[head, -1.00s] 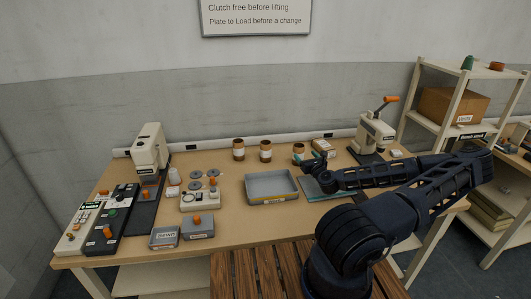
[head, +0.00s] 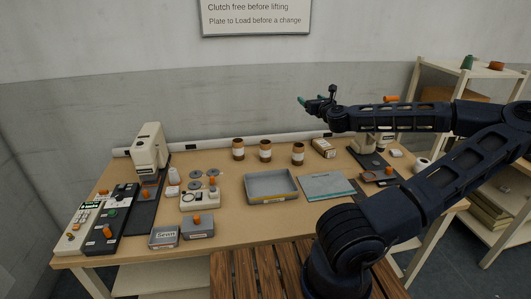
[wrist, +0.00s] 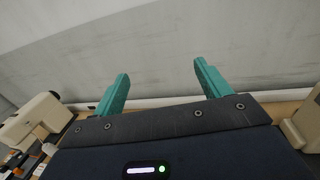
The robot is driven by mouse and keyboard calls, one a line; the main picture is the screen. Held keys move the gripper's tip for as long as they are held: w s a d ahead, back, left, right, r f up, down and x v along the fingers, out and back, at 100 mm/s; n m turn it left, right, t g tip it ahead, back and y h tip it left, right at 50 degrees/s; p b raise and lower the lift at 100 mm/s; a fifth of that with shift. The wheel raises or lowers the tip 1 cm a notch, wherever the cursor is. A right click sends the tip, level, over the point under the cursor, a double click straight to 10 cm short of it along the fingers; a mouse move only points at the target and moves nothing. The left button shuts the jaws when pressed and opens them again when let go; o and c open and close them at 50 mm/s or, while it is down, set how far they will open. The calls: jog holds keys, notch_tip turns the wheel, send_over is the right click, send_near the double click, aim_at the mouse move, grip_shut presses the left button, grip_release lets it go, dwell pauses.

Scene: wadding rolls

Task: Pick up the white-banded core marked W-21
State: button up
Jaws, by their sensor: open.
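Three brown cores with pale bands stand upright at the back of the table: a left one (head: 238,149), a middle one (head: 265,151) and a right one (head: 298,154). Their markings are too small to read, so I cannot tell which is W-21. My gripper (head: 316,95) is raised well above the table, in front of the wall, up and to the right of the right core in the head view. In the wrist view its teal fingers (wrist: 161,70) are apart with nothing between them. No core shows in the wrist view.
A grey tray (head: 271,198) and a blue-grey mat (head: 326,187) lie in front of the cores. A small box (head: 323,147) is right of the right core. A press-like machine (head: 149,149) stands at the left. A shelf unit (head: 482,72) is at the far right.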

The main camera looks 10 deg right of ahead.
notch_tip(320, 180, up, 5)
jog(key=n+g+h, duration=0.3)
jog(key=n+g, duration=1.5)
jog(key=n, duration=0.2)
send_over(265, 149)
jog(key=w, duration=0.2)
jog(key=shift+w+d+f, duration=0.1)
jog(key=shift+w+f, duration=0.05)
jog(key=shift+f, duration=5.95)
jog(key=shift+w+d+f, duration=0.1)
jog(key=shift+d+f, duration=0.05)
jog(key=shift+f, duration=5.95)
jog(key=shift+w+d+f, duration=0.1)
jog(key=shift+w+f, duration=0.05)
jog(key=shift+f, duration=5.95)
